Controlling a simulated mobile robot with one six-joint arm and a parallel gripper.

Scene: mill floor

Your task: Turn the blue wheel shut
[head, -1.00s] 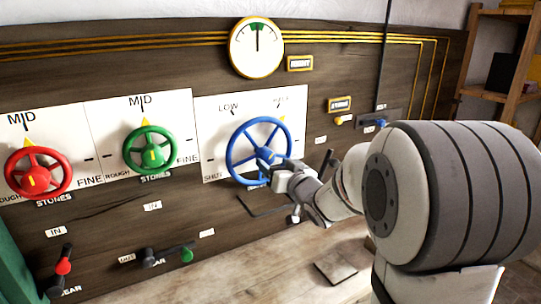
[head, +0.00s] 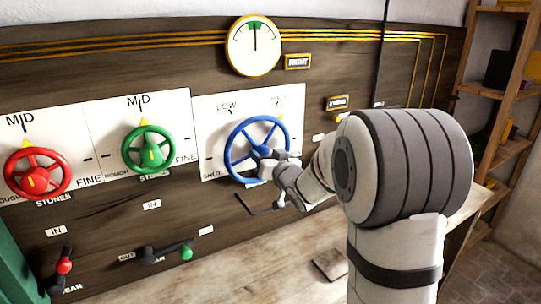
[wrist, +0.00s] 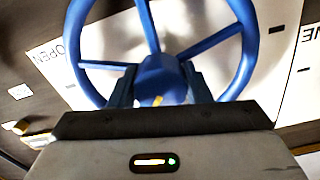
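The blue wheel (head: 231,138) is mounted on a white dial plate (head: 206,111) marked LOW at its upper left and SHUT at its lower left. A yellow pointer shows at the wheel's upper right edge, below another mark. My gripper (head: 266,161) is at the wheel's hub. In the wrist view, the blue wheel (wrist: 147,28) fills the upper middle, and the fingers of my gripper (wrist: 162,84) stand on both sides of the hub, apparently closed against it. The wrist picture is strongly rolled, with OPEN at its left. The hub's far side is hidden.
A red wheel (head: 62,178) and a green wheel (head: 130,153) are to the left on the same wooden panel. Small levers, including a red-handled one (head: 64,266), sit below. A round gauge (head: 254,47) is above. A wooden ledge (head: 225,271) runs in front; shelves stand at right.

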